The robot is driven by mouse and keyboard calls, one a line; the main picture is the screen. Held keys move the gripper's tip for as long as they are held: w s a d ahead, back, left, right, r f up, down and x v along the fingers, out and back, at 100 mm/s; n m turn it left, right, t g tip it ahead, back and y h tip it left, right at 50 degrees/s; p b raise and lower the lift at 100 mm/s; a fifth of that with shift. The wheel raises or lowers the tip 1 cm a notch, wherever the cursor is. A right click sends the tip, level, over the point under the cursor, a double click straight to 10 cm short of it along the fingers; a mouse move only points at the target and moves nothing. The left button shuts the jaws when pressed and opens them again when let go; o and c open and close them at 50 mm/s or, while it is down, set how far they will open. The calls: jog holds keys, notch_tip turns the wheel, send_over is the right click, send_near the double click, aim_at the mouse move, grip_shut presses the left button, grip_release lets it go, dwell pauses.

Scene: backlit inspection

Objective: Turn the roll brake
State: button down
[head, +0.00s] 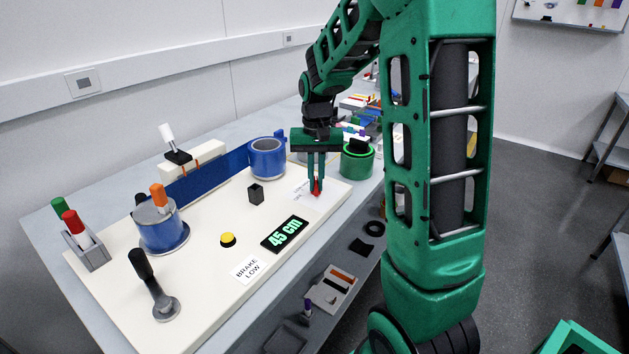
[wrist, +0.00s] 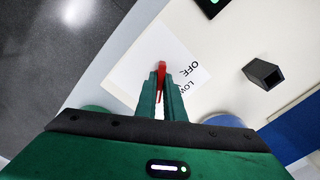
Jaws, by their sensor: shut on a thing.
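The roll brake shows as a slim red lever (head: 316,188) near the far right end of the cream board (head: 205,275). My gripper (head: 315,178) points down and is shut on the red lever. In the wrist view the red lever (wrist: 162,66) sticks out between the fingertips (wrist: 161,86). A white label beside it (wrist: 185,77) reads "OFF" and "LOW"; any other marks are hidden by the gripper. A card (head: 247,269) reads "BRAKE LOW". The lever's base is mostly hidden by the fingers.
A blue roll (head: 267,158) and a green roll (head: 357,160) stand close to my gripper. A black block (head: 256,194), a "45 cm" display (head: 285,234), a yellow button (head: 228,240) and a black-handled crank (head: 155,287) are nearer. Blue web (head: 205,183) runs along the back.

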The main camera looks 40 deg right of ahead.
jog(key=shift+w+r+m, duration=0.15)
jog(key=shift+w+m, duration=0.05)
jog(key=shift+m, duration=0.3)
jog(key=shift+a, duration=0.1)
jog(key=c, duration=1.9)
grip_release()
jog(key=shift+o, duration=0.2)
jog(key=shift+s, duration=0.1)
notch_tip(320, 180, up, 11)
jog(key=shift+f, duration=0.2)
jog(key=s+a+f, duration=0.1)
jog(key=s+f, duration=0.2)
jog(key=s, duration=1.1)
jog(key=s+a+f+n, duration=0.1)
jog(key=s+f, duration=0.3)
jog(key=s, duration=1)
jog(key=shift+s, duration=0.35)
